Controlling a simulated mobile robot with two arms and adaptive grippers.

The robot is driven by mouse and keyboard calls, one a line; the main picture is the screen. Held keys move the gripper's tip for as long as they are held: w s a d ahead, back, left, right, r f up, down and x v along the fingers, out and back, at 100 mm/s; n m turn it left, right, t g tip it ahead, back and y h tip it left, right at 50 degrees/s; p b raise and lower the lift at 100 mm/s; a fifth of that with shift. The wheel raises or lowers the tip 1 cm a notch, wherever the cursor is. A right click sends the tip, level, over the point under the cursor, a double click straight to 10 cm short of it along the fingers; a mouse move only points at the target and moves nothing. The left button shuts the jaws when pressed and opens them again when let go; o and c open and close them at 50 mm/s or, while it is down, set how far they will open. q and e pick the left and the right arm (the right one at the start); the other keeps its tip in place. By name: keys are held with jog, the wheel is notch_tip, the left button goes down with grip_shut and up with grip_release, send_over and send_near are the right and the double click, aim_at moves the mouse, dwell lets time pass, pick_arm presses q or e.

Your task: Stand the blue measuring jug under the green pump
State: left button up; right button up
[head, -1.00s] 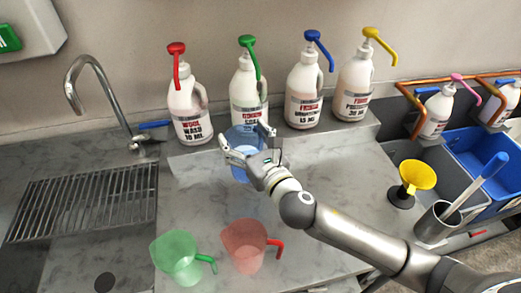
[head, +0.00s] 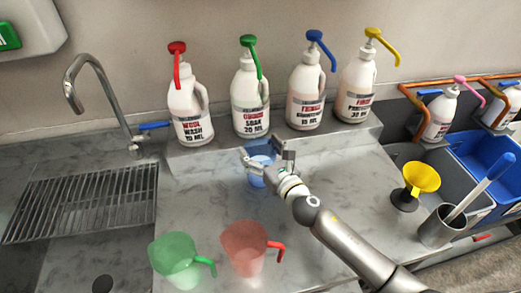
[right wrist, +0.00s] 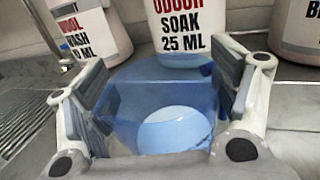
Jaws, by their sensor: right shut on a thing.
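The blue measuring jug (head: 262,151) is on or just above the counter, in front of the white bottle with the green pump (head: 249,41). I cannot tell whether its base touches the counter. The green spout points toward me, and the jug is below it in the head picture. My right gripper (head: 267,158) is shut on the jug. In the right wrist view the clear blue jug (right wrist: 165,100) sits between the two fingers, with the bottle labelled "ODOUR SOAK" (right wrist: 181,28) behind it. My left gripper is out of view.
Red-pump (head: 188,108), blue-pump (head: 306,92) and yellow-pump (head: 356,85) bottles share the back ledge. A green jug (head: 178,262) and a red jug (head: 243,250) stand at the front. A yellow funnel (head: 421,177) and a steel cup (head: 440,228) are at right; a tap (head: 90,90) is at left.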

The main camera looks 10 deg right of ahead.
jog(key=shift+r, duration=0.1)
jog(key=shift+f, duration=0.2)
jog(key=o, duration=1.9)
jog(key=shift+c, duration=0.2)
jog(key=shift+r, duration=0.15)
jog(key=b+v, duration=0.2)
jog(key=v, duration=1)
jog(key=shift+b, duration=0.4)
